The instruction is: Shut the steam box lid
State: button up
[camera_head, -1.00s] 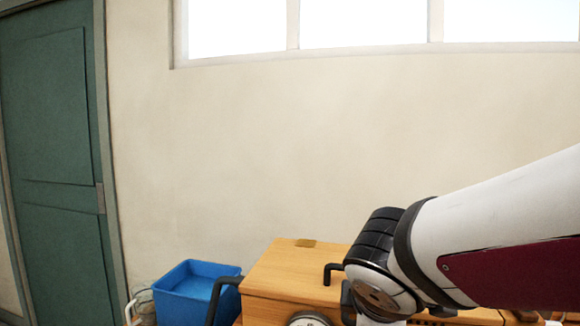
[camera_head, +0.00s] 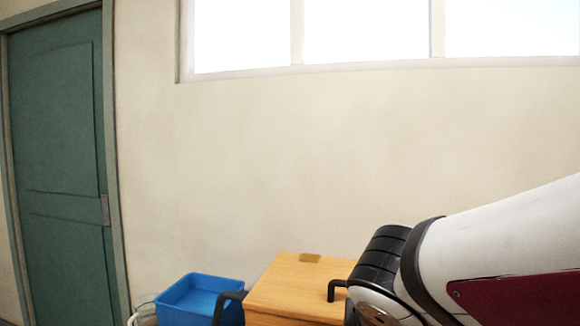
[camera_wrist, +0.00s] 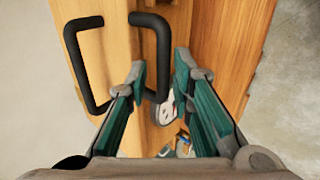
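The wooden steam box (camera_head: 278,300) stands low in the head view, its flat top showing and its front cut off by the lower edge. I cannot tell whether a gap is left under its lid. A black bar handle (camera_head: 334,287) rises at its right, beside my arm. My gripper is hidden in the head view. In the wrist view my gripper (camera_wrist: 160,68) is open, its green-padded fingers apart over the wood. One side of a black handle (camera_wrist: 163,40) shows between the fingertips; its depth against them is unclear. A second black handle (camera_wrist: 72,60) is farther left.
A blue tub (camera_head: 195,300) stands left of the box. A green door (camera_head: 60,170) is at far left, and a plain wall (camera_head: 300,170) with windows is behind. In the wrist view, a round white gauge (camera_wrist: 165,108) is partly hidden behind the fingers. Grey floor (camera_wrist: 285,90) is clear at right.

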jog(key=p+v, duration=0.3)
jog(key=v, duration=0.2)
jog(key=shift+s+r+p, duration=0.2)
jog(key=shift+r+p, duration=0.1)
jog(key=shift+p, duration=0.05)
dwell(0.7)
